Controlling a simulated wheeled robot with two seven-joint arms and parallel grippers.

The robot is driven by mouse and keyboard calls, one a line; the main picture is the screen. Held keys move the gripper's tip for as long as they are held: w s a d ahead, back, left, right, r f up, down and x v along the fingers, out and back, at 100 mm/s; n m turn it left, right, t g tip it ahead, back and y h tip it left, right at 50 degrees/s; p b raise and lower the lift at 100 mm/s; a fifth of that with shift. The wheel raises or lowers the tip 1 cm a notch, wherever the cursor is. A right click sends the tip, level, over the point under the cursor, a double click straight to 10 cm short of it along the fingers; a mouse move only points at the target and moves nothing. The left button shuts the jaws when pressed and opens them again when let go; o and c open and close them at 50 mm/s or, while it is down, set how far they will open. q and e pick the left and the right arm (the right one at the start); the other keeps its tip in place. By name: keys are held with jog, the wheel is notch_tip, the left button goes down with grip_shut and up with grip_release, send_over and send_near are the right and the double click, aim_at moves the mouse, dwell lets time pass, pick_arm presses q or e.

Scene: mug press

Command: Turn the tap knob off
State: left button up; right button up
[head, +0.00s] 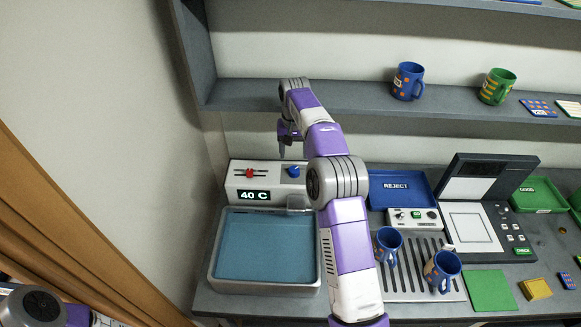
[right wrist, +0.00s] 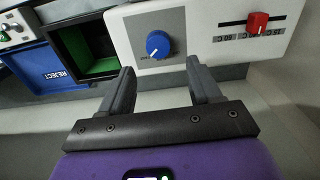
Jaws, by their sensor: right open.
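The blue tap knob (head: 293,171) sits on the front of the white tap panel (head: 240,184), right of a red slider (head: 250,173) and above a display reading 40 C. In the right wrist view the knob (right wrist: 158,44) has a white pointer mark toward its lower left; the small print beside it is unreadable. My right gripper (head: 287,137) is open and empty above the panel. In the right wrist view its fingertips (right wrist: 160,65) point at the knob, one to each side in the picture, with no visible contact. My left gripper is not in view.
A basin of blue water (head: 264,248) stands below the panel. Right of my right arm are a blue REJECT tray (head: 400,190), a drip rack (head: 411,268) with two blue mugs, and a press (head: 475,210). A shelf (head: 350,97) with mugs runs above.

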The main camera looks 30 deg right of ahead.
aim_at(294, 168)
jog(key=f, duration=0.3)
jog(key=f+b, duration=0.1)
jog(key=f, duration=0.2)
jog(key=shift+s+f, duration=0.2)
jog(key=shift+f, duration=0.15)
jog(key=shift+c, duration=0.3)
jog(key=c, duration=1)
